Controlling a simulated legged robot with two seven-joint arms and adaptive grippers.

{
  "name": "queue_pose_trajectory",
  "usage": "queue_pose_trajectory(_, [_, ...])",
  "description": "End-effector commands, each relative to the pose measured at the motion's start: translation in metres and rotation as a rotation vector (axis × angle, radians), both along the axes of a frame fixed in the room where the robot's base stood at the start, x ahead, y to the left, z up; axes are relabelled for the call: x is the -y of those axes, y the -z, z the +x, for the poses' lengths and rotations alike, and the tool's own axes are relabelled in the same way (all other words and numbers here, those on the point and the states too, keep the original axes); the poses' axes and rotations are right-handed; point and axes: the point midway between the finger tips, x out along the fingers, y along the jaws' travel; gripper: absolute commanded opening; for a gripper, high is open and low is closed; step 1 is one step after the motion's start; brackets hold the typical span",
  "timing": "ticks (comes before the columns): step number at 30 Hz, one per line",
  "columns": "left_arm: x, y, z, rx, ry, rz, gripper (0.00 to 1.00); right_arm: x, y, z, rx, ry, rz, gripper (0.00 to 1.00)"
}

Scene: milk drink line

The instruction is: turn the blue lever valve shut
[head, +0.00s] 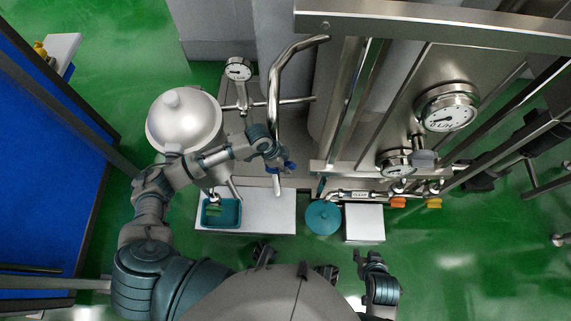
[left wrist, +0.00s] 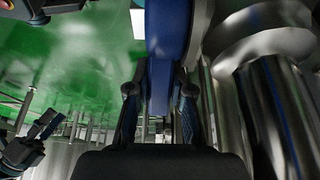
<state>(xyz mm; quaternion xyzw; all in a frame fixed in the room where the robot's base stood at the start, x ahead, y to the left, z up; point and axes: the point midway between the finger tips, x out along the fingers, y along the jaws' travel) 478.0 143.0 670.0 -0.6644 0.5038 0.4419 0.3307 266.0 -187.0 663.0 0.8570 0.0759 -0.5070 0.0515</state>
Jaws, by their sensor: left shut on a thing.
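The blue lever (head: 290,167) of the valve shows as a small blue piece on the bent steel pipe in the head view. My left gripper (head: 281,162) is at it and covers part of it. In the left wrist view, the blue lever (left wrist: 160,65) runs between the two fingers of my left gripper (left wrist: 160,95), which is shut on it. The valve body is mostly hidden. My right gripper (head: 374,259) is low at the right of my body, away from the lever. It is too small to tell its opening.
The bent steel pipe (head: 274,95) rises beside the lever. A white round-lidded vessel (head: 184,120) stands at left. Below are a teal tray (head: 206,225), a white bench (head: 268,214) and a teal round lid (head: 323,217). Gauges (head: 447,110) and orange and yellow handles (head: 398,203) are at right.

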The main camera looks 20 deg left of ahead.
Motion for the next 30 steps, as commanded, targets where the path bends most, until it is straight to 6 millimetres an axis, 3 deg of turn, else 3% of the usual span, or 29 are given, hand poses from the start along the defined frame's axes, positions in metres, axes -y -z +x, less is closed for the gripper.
queue_pose_trajectory(7, [0.0, -0.002, 0.003, 0.005, -0.004, 0.012, 0.0, 0.002, -0.001, -0.004, -0.022, 0.001, -0.007, 0.4])
queue_pose_trajectory(15, [0.006, -0.003, 0.006, -0.014, -0.002, 0.085, 0.0, 0.021, 0.002, -0.06, -0.286, 0.02, -0.066, 0.4])
queue_pose_trajectory(24, [0.013, 0.005, 0.007, -0.058, 0.0, 0.25, 0.0, 0.02, 0.075, -0.048, -0.305, 0.014, -0.064, 0.4])
queue_pose_trajectory(30, [0.014, 0.014, 0.008, -0.091, 0.0, 0.361, 0.0, 0.019, 0.111, -0.051, -0.314, 0.01, -0.066, 0.4])
